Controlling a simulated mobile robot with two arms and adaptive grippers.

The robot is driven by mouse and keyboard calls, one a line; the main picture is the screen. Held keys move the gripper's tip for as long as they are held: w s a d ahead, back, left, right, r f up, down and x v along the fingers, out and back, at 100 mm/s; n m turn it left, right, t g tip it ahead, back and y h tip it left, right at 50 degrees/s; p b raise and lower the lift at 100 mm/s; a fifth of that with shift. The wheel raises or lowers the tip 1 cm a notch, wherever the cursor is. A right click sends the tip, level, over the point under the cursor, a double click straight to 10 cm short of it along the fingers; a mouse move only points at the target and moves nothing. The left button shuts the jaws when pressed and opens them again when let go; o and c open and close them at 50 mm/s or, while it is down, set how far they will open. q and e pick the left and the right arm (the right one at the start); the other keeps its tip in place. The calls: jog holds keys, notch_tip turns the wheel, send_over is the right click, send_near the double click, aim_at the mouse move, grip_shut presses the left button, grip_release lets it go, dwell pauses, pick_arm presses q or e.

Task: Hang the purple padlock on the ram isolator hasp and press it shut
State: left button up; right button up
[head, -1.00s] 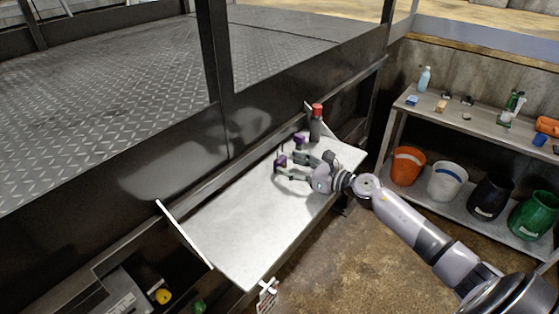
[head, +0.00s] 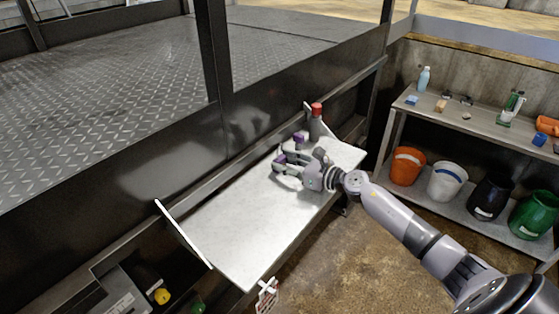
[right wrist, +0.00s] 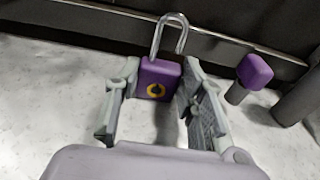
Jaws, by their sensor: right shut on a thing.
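The purple padlock (right wrist: 158,80) shows in the right wrist view, upright between the fingers of my right gripper (right wrist: 157,100). Its grey shackle (right wrist: 169,32) points up and away, and a yellow ring marks its face. In the head view the padlock (head: 281,158) is a small purple patch at the fingertips. My right gripper (head: 286,163) is shut on it, low over the far part of the pale shelf. I cannot make out the ram isolator hasp. My left gripper is not in view.
A second purple-topped thing (right wrist: 254,72) stands close to the right of the padlock. A grey bottle with a red cap (head: 316,122) stands at the shelf's far end. The near part of the shelf (head: 245,235) is clear. Buckets stand under the bench at right.

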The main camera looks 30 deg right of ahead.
jog(key=c, duration=0.3)
jog(key=shift+r+p, duration=2.15)
jog(key=shift+r, duration=0.45)
jog(key=shift+f, duration=0.1)
